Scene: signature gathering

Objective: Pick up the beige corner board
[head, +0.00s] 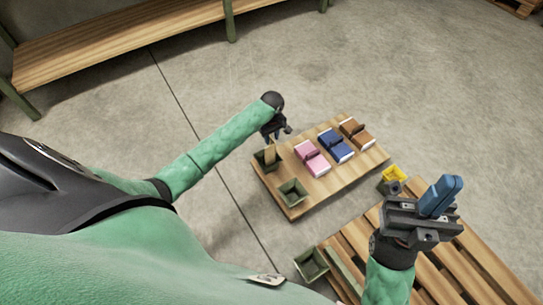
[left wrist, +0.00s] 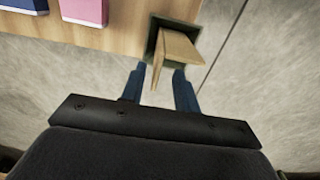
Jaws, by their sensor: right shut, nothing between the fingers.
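The beige corner board (head: 270,149) stands in a small dark green bin (head: 260,163) at the left end of the low wooden table. In the left wrist view the beige board (left wrist: 176,47) rises out of the bin (left wrist: 152,42), its narrow end between my fingers. My left gripper (head: 274,135) is at the board; in its wrist view the two blue fingers (left wrist: 158,82) are apart, one on each side, with a gap visible. My right gripper (head: 447,190) is shut and empty, above the slatted wood at lower right, far from the board.
On the wooden table (head: 325,189) are a second green bin (head: 292,192) and pink (head: 312,157), blue (head: 336,145) and brown (head: 357,133) books. A long bench (head: 120,40) stands behind.

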